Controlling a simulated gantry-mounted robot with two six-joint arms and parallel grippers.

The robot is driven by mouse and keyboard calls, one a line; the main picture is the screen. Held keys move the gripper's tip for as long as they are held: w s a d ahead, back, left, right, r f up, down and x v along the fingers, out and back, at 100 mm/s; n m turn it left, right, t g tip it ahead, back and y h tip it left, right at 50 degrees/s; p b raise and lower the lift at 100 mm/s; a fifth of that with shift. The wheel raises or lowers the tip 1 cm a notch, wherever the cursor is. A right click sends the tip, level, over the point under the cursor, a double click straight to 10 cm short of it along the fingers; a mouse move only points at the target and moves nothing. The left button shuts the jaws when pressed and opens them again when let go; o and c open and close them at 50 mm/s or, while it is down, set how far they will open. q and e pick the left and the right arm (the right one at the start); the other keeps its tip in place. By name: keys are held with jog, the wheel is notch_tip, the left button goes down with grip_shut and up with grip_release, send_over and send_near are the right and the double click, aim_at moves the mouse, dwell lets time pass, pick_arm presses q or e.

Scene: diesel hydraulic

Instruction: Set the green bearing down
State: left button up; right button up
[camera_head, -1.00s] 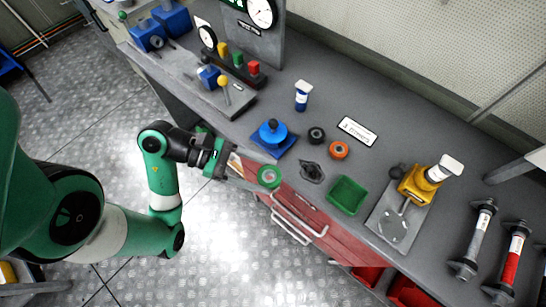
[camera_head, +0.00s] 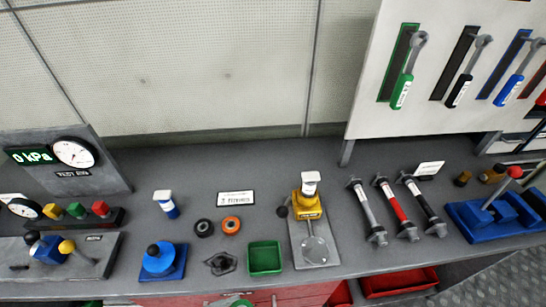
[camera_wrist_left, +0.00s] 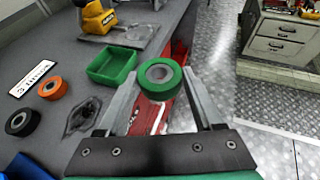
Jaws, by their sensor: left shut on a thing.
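The green bearing (camera_wrist_left: 150,90), a ring with a grey inner race, sits between the fingertips of my left gripper (camera_wrist_left: 161,78) in the left wrist view. The gripper is shut on it and holds it up near the bench's front edge, with red drawer fronts behind it. In the head view only a sliver of green shows at the bottom edge, likely the bearing. The green tray (camera_wrist_left: 112,68) lies just beyond and left of the bearing in the wrist view; it looks empty, and in the head view (camera_head: 265,257) too. My right gripper is not in view.
An orange ring (camera_head: 231,225) and a black ring (camera_head: 204,228) lie behind the tray. A dark flange-like part (camera_head: 221,263) lies left of it. A blue fixture (camera_head: 162,262) stands further left, a yellow press (camera_head: 308,205) to the right. Shock-absorber-like cylinders (camera_head: 392,209) lie beyond.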

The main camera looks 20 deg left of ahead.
pick_arm(q)
jog(key=w+a+n+t+y, duration=0.2)
jog(key=w+a+n+y, duration=0.2)
jog(key=w+a, duration=0.1)
jog(key=shift+w+a+t, duration=0.3)
jog(key=shift+a, duration=0.45)
